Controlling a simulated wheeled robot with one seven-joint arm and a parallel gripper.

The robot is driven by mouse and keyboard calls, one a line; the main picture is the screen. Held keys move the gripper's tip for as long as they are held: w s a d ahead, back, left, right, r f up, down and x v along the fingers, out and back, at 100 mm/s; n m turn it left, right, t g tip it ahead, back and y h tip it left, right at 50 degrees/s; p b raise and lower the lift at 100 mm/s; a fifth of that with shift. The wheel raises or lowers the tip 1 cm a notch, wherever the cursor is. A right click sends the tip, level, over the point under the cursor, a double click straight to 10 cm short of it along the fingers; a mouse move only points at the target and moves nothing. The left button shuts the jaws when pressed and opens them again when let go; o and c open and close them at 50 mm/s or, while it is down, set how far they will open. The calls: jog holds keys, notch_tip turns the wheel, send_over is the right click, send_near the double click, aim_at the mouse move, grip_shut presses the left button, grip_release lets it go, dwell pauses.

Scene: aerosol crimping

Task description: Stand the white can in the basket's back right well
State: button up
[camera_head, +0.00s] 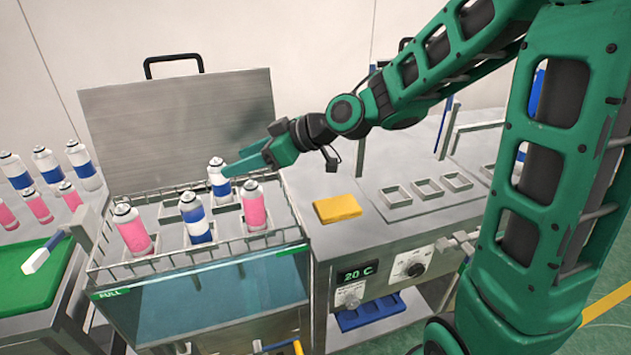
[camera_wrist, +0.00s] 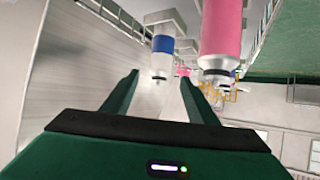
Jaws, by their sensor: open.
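A white can (camera_head: 218,182) with a blue band stands upright at the back right of the wire basket (camera_head: 268,243), seemingly in the back right well; its base is partly hidden. My gripper (camera_head: 234,168) is just right of it, fingers pointing left toward its upper part. In the wrist view, which appears upside down, the open fingers (camera_wrist: 160,86) have the white can (camera_wrist: 163,48) ahead, in line with the gap. No grip on it shows. Another white can with a blue band (camera_head: 197,222) stands in the front row between two pink cans.
The pink can (camera_head: 254,207) at front right is close to my gripper and looms large in the wrist view (camera_wrist: 222,38). The raised lid (camera_head: 180,125) stands behind the basket. A yellow block (camera_head: 337,208) lies on the bench at right. More cans stand at far left.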

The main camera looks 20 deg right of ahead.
jog(key=s+d+f+m+g+h, duration=0.1)
jog(key=s+d+f+m+h, duration=0.15)
jog(key=s+d, duration=0.4)
jog(key=s+d+f+m+g+h, duration=0.1)
jog(key=s+d+f+m+h, duration=0.15)
jog(key=d, duration=0.75)
jog(key=s+d+f+m+g+h, duration=0.1)
jog(key=s+d+f+m+h, duration=0.15)
jog(key=s+d+m, duration=0.4)
jog(key=s+d+m+g+h, duration=0.1)
jog(key=s+d+m+g, duration=0.1)
jog(key=s+d, duration=0.3)
jog(key=s+d+m+g+h, duration=0.1)
jog(key=s+d, duration=0.4)
jog(key=s, duration=0.6)
jog(key=m+g, duration=0.1)
jog(key=m, duration=0.1)
jog(key=shift+s+r+m, duration=0.2)
jog(key=shift+r+m, duration=0.05)
jog(key=shift+m, duration=0.1)
jog(key=shift+d, duration=0.1)
